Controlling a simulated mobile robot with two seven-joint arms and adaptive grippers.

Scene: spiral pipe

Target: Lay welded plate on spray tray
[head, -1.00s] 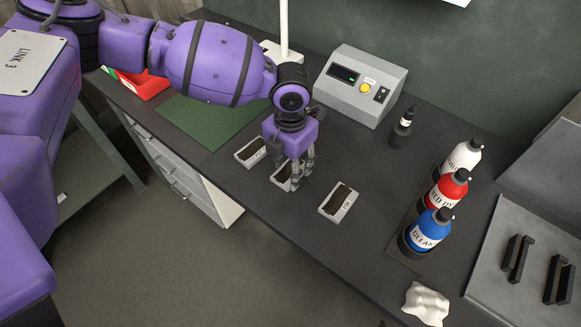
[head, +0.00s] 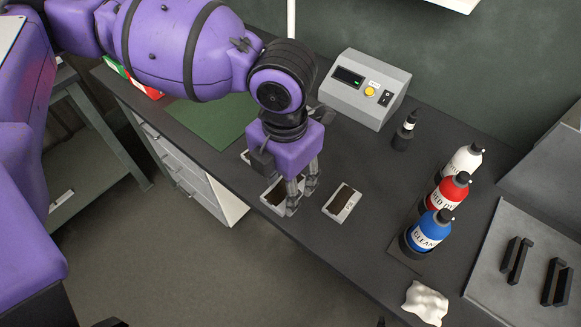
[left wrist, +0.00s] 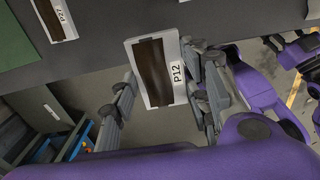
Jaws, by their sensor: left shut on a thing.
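My left gripper (head: 302,198) is shut on the middle plate, marked P12 (head: 274,188), a small pale plate with a dark brown strip. In the left wrist view the P12 plate (left wrist: 152,72) lies between the fingers and overlaps the bench's front edge; it appears lifted off the bench. Another such plate (head: 342,203) lies flat to its right. A third, marked P27 (left wrist: 55,18), is mostly hidden behind my gripper in the head view. A grey metal surface with black brackets (head: 480,255) is at the far right; I cannot tell whether it is the spray tray.
Three spray bottles, white (head: 464,160), red (head: 450,192) and blue (head: 430,232), stand right of the plates. A small black bottle (head: 404,132), a grey control box (head: 364,88) and a crumpled white cloth (head: 427,303) are also on the bench. A green mat (head: 205,122) lies at left.

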